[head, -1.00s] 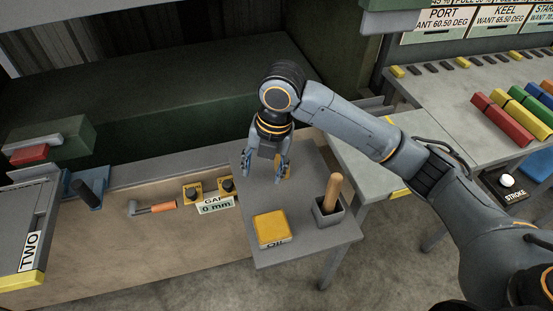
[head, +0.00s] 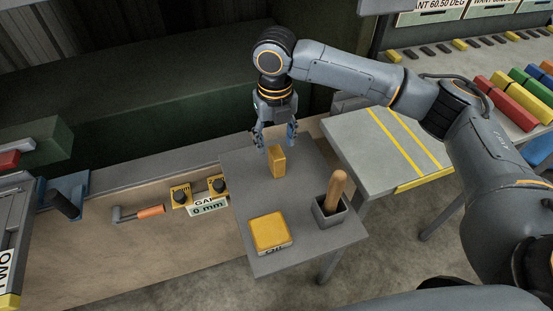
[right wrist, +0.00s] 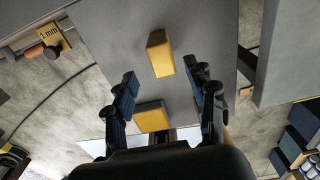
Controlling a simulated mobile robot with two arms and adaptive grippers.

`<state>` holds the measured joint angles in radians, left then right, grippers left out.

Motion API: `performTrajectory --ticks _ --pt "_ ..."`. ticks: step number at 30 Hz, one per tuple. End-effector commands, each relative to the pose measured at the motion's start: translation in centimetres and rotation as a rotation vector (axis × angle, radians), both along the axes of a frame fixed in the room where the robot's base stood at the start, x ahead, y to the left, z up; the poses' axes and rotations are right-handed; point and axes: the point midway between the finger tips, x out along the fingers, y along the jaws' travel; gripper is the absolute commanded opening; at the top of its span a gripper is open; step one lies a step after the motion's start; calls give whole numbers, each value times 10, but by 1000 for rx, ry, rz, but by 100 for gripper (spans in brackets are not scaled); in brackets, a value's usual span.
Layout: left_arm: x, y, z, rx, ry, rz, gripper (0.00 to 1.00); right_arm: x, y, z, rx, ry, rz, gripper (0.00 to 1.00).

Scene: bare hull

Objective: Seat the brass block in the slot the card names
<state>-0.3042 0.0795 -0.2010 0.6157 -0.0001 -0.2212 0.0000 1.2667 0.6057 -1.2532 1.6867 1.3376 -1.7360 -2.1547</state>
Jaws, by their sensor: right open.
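The brass block (head: 277,161) stands upright on a small grey table (head: 325,245). My right gripper (head: 274,138) is open and empty, its fingers pointing down just above and behind the block in the head view. In the right wrist view the block (right wrist: 160,53) lies ahead of the gap between the open fingertips (right wrist: 160,76); I cannot tell the exact height between them. No card naming a slot is readable, though a label "TWO" (head: 6,262) shows at the left edge. My left gripper is out of view.
A yellow oil pad (head: 270,231) lies at the near side of the table. A wooden handle (head: 336,188) stands in a grey holder. Yellow knob plates, a "GAP 0 mm" sign (head: 209,206) and an orange-handled crank (head: 150,211) are left. A yellow-striped bench (head: 385,150) is right.

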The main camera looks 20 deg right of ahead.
Motion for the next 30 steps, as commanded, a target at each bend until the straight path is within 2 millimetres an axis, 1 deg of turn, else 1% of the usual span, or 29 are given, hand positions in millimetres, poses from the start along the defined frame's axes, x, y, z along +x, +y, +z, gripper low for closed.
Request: performTrajectory --ticks 1,5,9,12,15,20,21,23,24,26,27,28,29,30 --pt "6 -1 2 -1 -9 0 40 0 0 -2 0 1 -1 56" --pt "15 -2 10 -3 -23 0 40 0 -3 -17 -2 3 -2 56" --pt "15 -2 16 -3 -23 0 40 1 -4 -39 -1 2 -1 56" --pt "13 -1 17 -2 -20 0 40 1 -4 -49 -1 1 -1 56" --pt "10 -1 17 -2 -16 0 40 1 -4 -53 0 -1 0 56" --pt "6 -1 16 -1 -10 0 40 1 -3 -53 0 -2 0 56" --pt "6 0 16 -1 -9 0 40 1 -3 -53 0 -2 0 52" --pt "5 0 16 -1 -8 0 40 1 -3 -53 0 -2 0 39" --pt "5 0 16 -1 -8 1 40 1 -3 -53 0 -2 0 31" --pt "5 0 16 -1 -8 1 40 1 -3 -53 0 -2 0 19" --pt "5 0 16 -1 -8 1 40 1 -3 -53 0 -2 0 11" --pt "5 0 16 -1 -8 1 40 1 -3 -53 0 -2 0 5" --pt "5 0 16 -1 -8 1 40 1 -3 -53 0 -2 0 0" --pt "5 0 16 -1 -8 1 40 1 -3 -53 0 -2 0 0"
